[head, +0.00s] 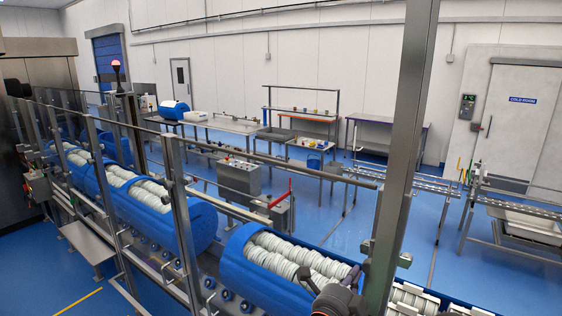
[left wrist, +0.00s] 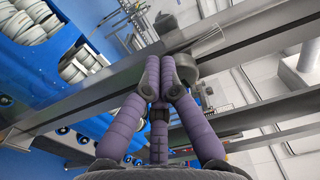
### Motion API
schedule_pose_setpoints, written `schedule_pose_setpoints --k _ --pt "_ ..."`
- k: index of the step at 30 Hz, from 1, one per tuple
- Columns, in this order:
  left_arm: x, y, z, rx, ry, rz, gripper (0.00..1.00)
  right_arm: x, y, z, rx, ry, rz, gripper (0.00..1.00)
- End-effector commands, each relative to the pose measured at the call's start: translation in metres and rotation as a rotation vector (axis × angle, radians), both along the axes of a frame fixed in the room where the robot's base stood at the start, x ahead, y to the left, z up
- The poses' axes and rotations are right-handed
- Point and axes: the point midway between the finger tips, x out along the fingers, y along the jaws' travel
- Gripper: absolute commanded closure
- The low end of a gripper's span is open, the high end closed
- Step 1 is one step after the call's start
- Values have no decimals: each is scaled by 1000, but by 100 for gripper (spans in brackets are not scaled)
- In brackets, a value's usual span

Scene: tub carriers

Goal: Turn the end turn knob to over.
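My left gripper (head: 352,275) is low in the head view, beside the tall metal post, with its purple fingers pointing up at the post. In the left wrist view the purple fingers of the left gripper (left wrist: 160,72) come together at their tips, with no clear gap. A rounded grey knob-like part (left wrist: 184,69) shows just behind and right of the tips, against a metal rail. In the head view a small dark fitting (head: 404,259) sticks out right of the post. I cannot tell which part is the end turn knob, its setting, or whether the fingers touch it. My right gripper is not in view.
The tall post (head: 402,150) stands close to the left gripper. Blue tub carriers (head: 245,265) with pale round stacks run along the line behind a rail fence. A control box (head: 240,178) and work tables (head: 215,122) stand farther back. The blue floor (head: 350,230) beyond is partly open.

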Motion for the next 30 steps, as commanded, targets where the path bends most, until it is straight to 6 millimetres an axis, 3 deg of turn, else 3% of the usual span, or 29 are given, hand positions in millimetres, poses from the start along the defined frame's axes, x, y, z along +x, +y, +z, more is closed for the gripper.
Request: schedule_pose_setpoints --k 1,14,30 --pt "0 -1 -7 8 10 -3 100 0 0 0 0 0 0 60" --pt "2 7 -7 4 6 -2 100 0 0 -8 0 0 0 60" --pt "-40 36 -3 0 0 0 100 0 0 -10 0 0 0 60"
